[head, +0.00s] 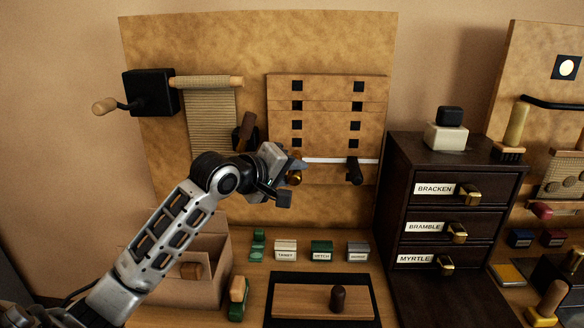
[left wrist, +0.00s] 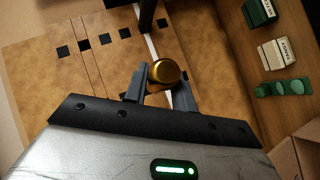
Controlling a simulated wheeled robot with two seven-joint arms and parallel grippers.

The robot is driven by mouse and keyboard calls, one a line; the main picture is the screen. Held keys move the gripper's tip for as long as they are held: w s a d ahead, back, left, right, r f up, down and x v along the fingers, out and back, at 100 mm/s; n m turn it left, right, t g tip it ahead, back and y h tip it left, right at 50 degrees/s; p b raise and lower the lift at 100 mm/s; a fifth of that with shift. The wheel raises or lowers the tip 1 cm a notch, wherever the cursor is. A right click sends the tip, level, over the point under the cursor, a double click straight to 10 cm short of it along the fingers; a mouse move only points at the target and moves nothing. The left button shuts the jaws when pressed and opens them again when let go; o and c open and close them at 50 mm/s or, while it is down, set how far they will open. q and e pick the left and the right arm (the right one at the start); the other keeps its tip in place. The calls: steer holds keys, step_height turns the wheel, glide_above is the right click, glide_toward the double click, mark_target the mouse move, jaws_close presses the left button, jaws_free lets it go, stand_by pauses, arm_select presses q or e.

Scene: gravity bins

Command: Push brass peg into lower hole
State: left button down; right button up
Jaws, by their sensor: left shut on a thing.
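The brass peg (head: 294,178) is at the lower left of the wooden panel (head: 325,90), and its round gold head (left wrist: 166,71) shows in the left wrist view. My left gripper (head: 296,166) is shut on the peg, with its grey fingers (left wrist: 160,84) on either side of the head. Several black square holes (head: 297,125) run in two columns up the panel. The spot where the peg meets the panel is hidden by the fingers, so I cannot tell how deep it sits. My right gripper is not in view.
A white strip (head: 330,160) crosses the panel, with a black knob (head: 354,172) at its right. A crank (head: 105,105) and slatted roll stand at upper left. A dark drawer cabinet (head: 440,165) is close on the right. Small labelled blocks (head: 321,250) line the bench below.

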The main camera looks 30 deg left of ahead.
arm_select(q)
steer(key=f, duration=0.1)
steer(key=w+f+b, duration=0.1)
steer(key=shift+a+f, duration=0.25)
steer(key=shift+f, duration=0.1)
steer(key=shift+w+a+f, duration=0.35)
steer(key=shift+w+a, duration=0.15)
steer(key=shift+w, duration=0.2)
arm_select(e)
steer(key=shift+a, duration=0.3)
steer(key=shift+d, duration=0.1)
arm_select(q)
steer(key=w+a, duration=0.1)
steer(key=w+a+p, duration=0.1)
steer(key=w, duration=0.1)
steer(key=shift+w+a, duration=0.1)
steer(key=shift+w, duration=0.2)
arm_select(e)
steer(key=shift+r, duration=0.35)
arm_select(q)
steer(key=shift+w+a+r, duration=0.1)
steer(key=shift+w+a, duration=0.15)
steer(key=shift+w, duration=0.1)
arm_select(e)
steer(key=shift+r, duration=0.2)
